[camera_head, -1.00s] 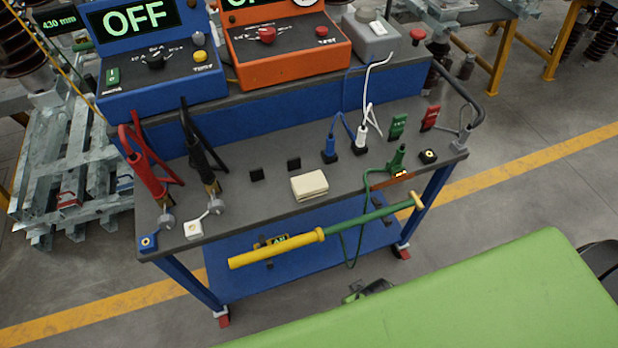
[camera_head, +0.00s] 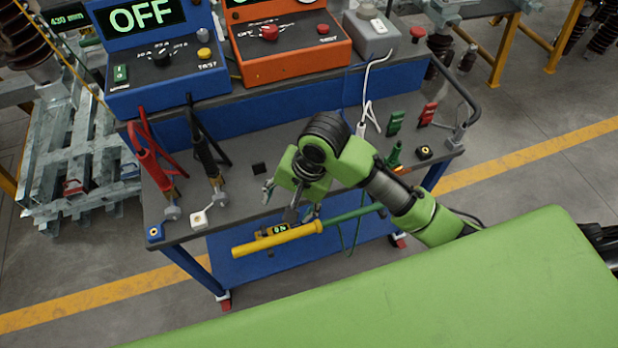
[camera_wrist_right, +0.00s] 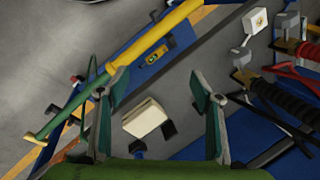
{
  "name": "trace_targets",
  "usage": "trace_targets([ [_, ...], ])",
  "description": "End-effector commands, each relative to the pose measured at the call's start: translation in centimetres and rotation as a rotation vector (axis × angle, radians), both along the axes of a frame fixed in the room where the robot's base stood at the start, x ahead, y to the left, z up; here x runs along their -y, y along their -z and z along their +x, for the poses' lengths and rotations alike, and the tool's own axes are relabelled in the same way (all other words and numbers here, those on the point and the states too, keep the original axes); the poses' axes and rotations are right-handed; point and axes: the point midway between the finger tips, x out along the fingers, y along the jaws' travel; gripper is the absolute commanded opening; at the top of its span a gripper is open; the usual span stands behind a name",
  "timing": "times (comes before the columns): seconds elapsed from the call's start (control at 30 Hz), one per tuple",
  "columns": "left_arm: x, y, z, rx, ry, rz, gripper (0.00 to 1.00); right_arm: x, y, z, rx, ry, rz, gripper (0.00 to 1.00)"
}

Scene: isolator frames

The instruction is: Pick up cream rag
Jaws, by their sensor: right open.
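The cream rag (camera_wrist_right: 145,117) is a small folded block lying on the cart's dark top. In the right wrist view it lies between the two fingers of my right gripper (camera_wrist_right: 158,82), closer to the left finger, with no visible contact. In the head view my right gripper (camera_head: 281,203) is open over the front of the cart top, and my arm hides the rag. My left gripper is not in view.
A yellow and green rod (camera_head: 277,240) lies along the cart's front edge, near the gripper. Red clamps (camera_head: 150,168) and black clamps (camera_head: 206,155) stand to the left, green (camera_head: 396,122) and red (camera_head: 427,114) plugs to the right. Blue (camera_head: 160,75) and orange (camera_head: 290,48) instruments stand behind.

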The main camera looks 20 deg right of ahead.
Motion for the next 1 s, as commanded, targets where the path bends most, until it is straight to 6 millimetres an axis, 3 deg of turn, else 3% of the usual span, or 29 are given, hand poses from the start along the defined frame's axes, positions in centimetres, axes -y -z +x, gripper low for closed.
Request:
trace_targets([
  [0.03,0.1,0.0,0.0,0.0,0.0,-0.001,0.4,0.6,-1.0,1.7,-0.026,0.08,-0.022,0.6],
  [0.23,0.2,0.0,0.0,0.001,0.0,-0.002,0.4,3.7,-4.4,5.7,-0.158,0.481,-0.111,0.6],
  [0.4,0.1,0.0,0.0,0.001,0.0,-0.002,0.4,6.2,-7.1,7.8,-0.207,0.75,-0.164,0.6],
  [0.53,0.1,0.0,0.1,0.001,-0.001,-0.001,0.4,7.1,-8.0,8.4,-0.224,0.853,-0.181,0.6],
  [0.67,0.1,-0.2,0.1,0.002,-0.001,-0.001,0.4,7.4,-6.9,8.5,-0.229,0.881,-0.186,0.6],
  [1.0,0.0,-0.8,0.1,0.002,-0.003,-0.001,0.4,7.4,-0.8,8.6,-0.228,0.879,-0.184,0.6],
])
